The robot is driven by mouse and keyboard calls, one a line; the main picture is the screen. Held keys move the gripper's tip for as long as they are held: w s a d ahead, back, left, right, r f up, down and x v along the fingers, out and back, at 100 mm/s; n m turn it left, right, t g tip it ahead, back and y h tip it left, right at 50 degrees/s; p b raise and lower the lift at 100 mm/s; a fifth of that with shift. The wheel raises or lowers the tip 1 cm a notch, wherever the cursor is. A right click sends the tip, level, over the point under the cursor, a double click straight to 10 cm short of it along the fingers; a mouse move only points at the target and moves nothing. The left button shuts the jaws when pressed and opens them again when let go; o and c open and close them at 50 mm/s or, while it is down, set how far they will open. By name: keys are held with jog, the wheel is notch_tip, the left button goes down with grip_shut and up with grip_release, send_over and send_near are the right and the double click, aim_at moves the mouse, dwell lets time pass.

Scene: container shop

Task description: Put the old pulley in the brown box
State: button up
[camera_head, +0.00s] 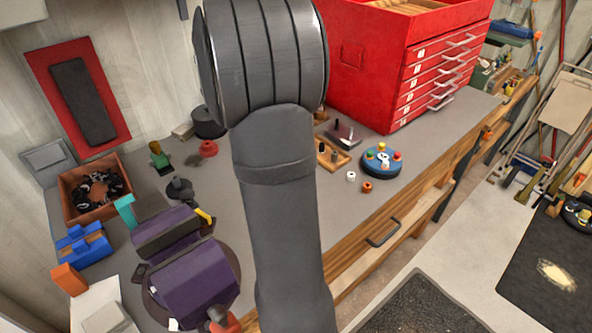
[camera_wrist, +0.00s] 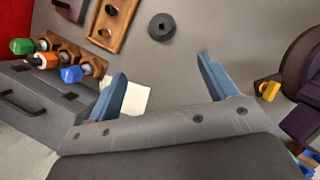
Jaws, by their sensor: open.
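A dark grey round disc with a centre hole, which looks like the old pulley (camera_wrist: 161,27), lies flat on the bench in the wrist view. My gripper (camera_wrist: 162,66) has its two blue fingers spread wide and empty. The pulley lies beyond the fingertips, roughly in line with the gap, and nothing touches it. In the camera_head view my arm covers the middle of the bench, and I cannot make out the pulley or the fingers there. The brown box (camera_head: 72,206) stands open at the left of the bench, with dark parts inside.
A purple vise (camera_head: 195,285) with a yellow piece (camera_head: 204,216) stands front left. A wooden tray (camera_wrist: 93,36) lies near the pulley. Bolts with coloured heads (camera_wrist: 72,74) are at the left of the wrist view. A red drawer cabinet (camera_head: 365,60) stands behind.

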jog(key=shift+n, duration=0.4)
jog(key=x, duration=1.2)
jog(key=shift+a, duration=0.1)
jog(key=shift+s+x, duration=0.15)
jog(key=shift+x, duration=1.15)
jog(key=shift+s+x, duration=0.15)
jog(key=shift+x, duration=1.2)
jog(key=c, duration=1.3)
